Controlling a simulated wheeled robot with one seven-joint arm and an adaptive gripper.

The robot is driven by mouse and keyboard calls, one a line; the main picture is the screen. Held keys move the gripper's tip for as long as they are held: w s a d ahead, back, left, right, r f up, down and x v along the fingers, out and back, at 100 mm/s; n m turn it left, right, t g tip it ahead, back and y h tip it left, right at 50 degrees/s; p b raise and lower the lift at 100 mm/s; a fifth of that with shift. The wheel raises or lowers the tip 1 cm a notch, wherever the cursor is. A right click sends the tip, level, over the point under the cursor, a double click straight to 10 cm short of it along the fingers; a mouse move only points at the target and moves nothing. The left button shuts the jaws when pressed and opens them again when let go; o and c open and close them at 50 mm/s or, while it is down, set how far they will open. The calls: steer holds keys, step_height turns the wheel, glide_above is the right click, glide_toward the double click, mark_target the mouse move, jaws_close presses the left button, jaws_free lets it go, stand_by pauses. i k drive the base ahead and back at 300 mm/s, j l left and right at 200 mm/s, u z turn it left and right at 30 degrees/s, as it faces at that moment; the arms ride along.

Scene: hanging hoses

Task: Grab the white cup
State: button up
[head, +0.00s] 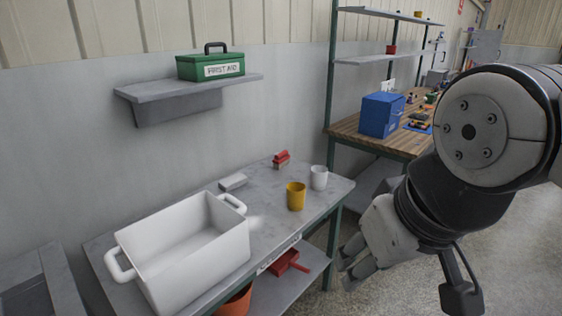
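The white cup (319,178) stands upright near the right end of the grey table (272,232). A yellow cup (296,196) stands just left of it and nearer to me, with a small gap between them. My gripper (345,273) is at the right, in front of the table's right end and apart from both cups. Its two fingers point down and left, with space between their tips. It looks open and empty. The inner sides of the fingers are partly hidden.
A large white bin (190,255) with handles fills the table's left part. A grey block (233,182) and a red-handled brush (281,160) lie behind. A green first aid box (211,66) sits on a wall shelf. A wooden workbench (410,141) with a blue box (382,115) stands right.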

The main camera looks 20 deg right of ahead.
mark_target(319, 178)
steer(key=z, duration=0.4)
steer(key=i+l+u, duration=0.4)
steer(key=l+u, duration=0.15)
steer(key=i+l+u, duration=0.25)
steer(key=l, duration=0.2)
steer(key=k+j, duration=0.05)
steer(key=k, duration=0.05)
